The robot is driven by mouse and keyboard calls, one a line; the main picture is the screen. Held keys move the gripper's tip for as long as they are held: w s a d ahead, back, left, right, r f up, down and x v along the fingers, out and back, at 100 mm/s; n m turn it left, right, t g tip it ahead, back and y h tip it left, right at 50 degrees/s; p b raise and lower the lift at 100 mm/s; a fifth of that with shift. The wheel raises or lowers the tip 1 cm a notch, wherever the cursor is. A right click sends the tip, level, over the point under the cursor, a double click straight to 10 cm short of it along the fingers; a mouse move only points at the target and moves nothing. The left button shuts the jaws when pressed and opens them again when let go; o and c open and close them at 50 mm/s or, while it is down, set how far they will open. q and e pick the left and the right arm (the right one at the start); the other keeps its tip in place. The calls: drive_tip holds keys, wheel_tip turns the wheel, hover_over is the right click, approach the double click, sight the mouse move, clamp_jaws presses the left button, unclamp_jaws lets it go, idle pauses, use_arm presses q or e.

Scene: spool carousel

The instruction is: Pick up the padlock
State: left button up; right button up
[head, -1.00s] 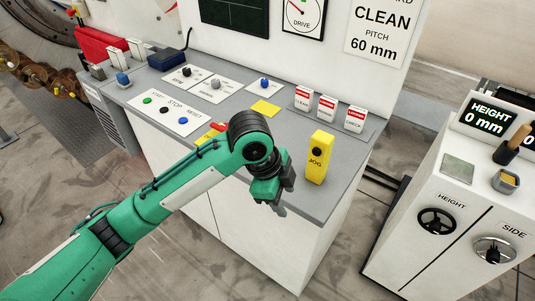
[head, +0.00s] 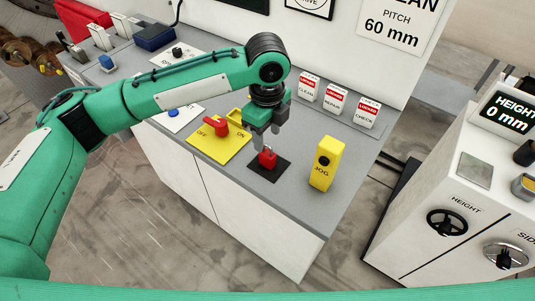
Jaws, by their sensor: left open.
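The padlock (head: 268,160) is small and red with a grey shackle on top. It stands on a dark square pad (head: 257,168) on the grey console top, between the yellow ON/OFF plate and the yellow JOG box. My left gripper (head: 266,138) points down just above the padlock, with its fingers apart and nothing visible between them. Whether the fingertips reach beside the shackle I cannot tell. My right gripper is not in view.
The yellow plate (head: 232,146) with a red OFF/ON lever (head: 215,126) lies left of the padlock. The upright JOG box (head: 325,165) stands to its right. Red-and-white tags (head: 335,100) stand behind. The console's front edge is close.

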sight(267, 153)
use_arm(q)
drive_tip(key=f, duration=0.3)
drive_tip(key=shift+w, duration=0.3)
drive_tip(key=shift+f+p, duration=0.6)
drive_tip(key=shift+f, duration=0.2)
wheel_tip(267, 153, down, 4)
drive_tip(key=shift+w+r+p, duration=0.1)
drive_tip(key=shift+r+p, duration=0.1)
drive_tip(key=shift+p, duration=0.35)
drive_tip(key=shift+f, duration=0.25)
drive_tip(key=c, duration=0.9)
clamp_jaws()
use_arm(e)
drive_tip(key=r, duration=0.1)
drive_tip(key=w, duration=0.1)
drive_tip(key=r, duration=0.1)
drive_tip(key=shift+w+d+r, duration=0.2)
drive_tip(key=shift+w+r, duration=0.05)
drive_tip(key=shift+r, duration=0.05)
